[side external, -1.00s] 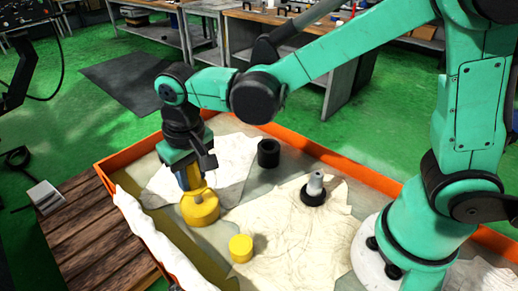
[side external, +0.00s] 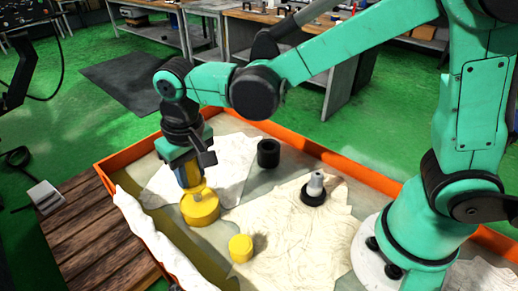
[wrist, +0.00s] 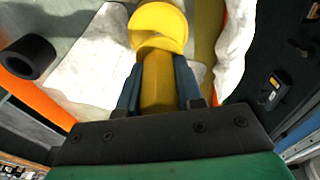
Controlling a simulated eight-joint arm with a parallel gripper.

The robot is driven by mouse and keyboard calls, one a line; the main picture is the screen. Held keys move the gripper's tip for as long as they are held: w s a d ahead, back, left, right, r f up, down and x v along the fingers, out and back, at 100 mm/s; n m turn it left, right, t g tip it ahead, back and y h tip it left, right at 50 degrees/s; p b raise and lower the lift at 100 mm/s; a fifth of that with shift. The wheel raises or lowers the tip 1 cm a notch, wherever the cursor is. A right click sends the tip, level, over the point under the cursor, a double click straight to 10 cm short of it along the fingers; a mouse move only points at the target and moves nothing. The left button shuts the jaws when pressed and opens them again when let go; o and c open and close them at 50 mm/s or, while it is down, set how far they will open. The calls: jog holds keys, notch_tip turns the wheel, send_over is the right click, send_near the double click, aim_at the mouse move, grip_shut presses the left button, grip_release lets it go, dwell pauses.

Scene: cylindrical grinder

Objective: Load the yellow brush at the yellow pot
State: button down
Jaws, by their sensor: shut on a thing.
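My gripper (side external: 190,176) points down at the left of the work area, its blue fingers shut on the yellow brush (wrist: 157,88). In the wrist view the brush's thick yellow handle lies between the fingers (wrist: 158,92). The wide yellow pot (side external: 201,211) stands directly below my gripper, near the tray's left side. It also shows at the top of the wrist view (wrist: 168,18). The brush's lower end is at the pot's top; its tip is hidden, and I cannot tell how deep it reaches.
A smaller yellow cylinder (side external: 240,248) stands front right of the pot. A black hollow cylinder (side external: 268,153) stands behind, and a grey piece with a black base (side external: 314,188) to the right. White cloths (side external: 285,230) cover parts of the orange-rimmed tray (side external: 131,153).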

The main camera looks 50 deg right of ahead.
jog(key=shift+r, duration=3.2)
